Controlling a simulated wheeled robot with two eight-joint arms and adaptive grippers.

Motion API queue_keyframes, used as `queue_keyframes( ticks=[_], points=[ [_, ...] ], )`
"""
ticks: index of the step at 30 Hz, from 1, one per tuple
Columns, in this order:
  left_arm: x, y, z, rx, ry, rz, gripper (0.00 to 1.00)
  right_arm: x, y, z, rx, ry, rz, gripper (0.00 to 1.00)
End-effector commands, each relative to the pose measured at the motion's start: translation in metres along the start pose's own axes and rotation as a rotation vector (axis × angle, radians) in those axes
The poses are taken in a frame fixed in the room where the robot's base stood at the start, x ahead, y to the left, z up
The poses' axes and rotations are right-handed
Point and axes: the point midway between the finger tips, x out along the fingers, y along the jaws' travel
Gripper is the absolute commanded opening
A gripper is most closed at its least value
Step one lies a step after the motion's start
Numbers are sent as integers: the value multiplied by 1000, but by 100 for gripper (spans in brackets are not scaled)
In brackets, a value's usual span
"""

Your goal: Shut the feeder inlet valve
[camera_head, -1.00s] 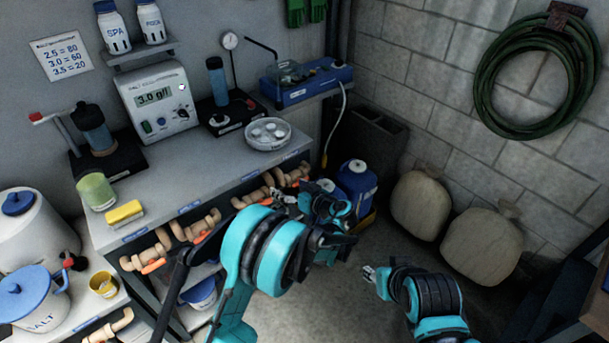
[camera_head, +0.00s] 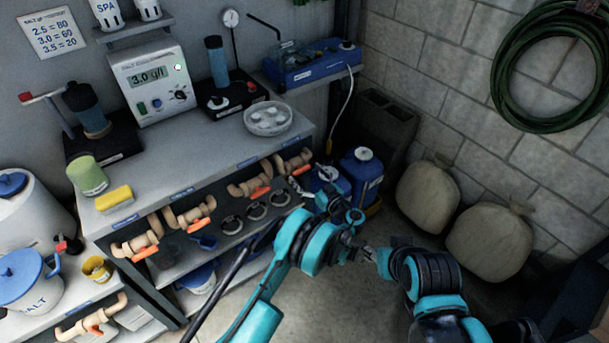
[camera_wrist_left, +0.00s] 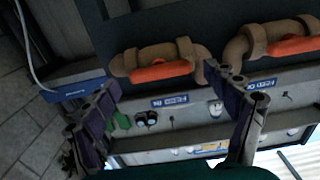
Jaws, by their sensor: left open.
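Several tan pipe valves with orange handles sit under the bench top. Labels on the bench edge are too blurred to tell which is the feeder inlet valve. The rightmost valve (camera_head: 293,162) is closest to my left gripper (camera_head: 299,190). In the left wrist view my left gripper (camera_wrist_left: 172,105) is open and empty. A valve with an orange handle (camera_wrist_left: 160,72) lies beyond the fingers there, its handle lying along the pipe. A second valve (camera_wrist_left: 285,42) is at the upper right, near the right finger. My right gripper (camera_head: 362,252) is over the floor, its jaws unclear.
The bench (camera_head: 190,150) carries a meter (camera_head: 155,85), a dish (camera_head: 268,118) and a yellow sponge (camera_head: 115,199). Black rings (camera_head: 256,211) lie on the shelf below the valves. A blue jug (camera_head: 362,175) and sacks (camera_head: 428,195) stand to the right.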

Motion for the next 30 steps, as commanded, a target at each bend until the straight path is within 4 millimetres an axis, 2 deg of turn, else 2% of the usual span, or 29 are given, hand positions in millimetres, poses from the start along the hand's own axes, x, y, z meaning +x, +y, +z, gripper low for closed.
queue_keyframes(
  ticks=[4,11,12,17,18,30],
  points=[
    [10,0,0,0,0,1,86,3,0,2,0,0,0,40],
    [10,0,-1,0,-1,1,86,2,0,2,0,0,0,40],
    [10,0,-1,0,-1,1,81,2,0,2,0,0,0,40],
    [10,0,-1,0,-1,1,39,2,0,2,0,0,0,40],
    [10,0,-1,0,-1,1,36,2,0,2,0,0,0,40],
    [10,1,-1,54,-1,2,36,2,0,2,0,0,0,40]
  ],
)
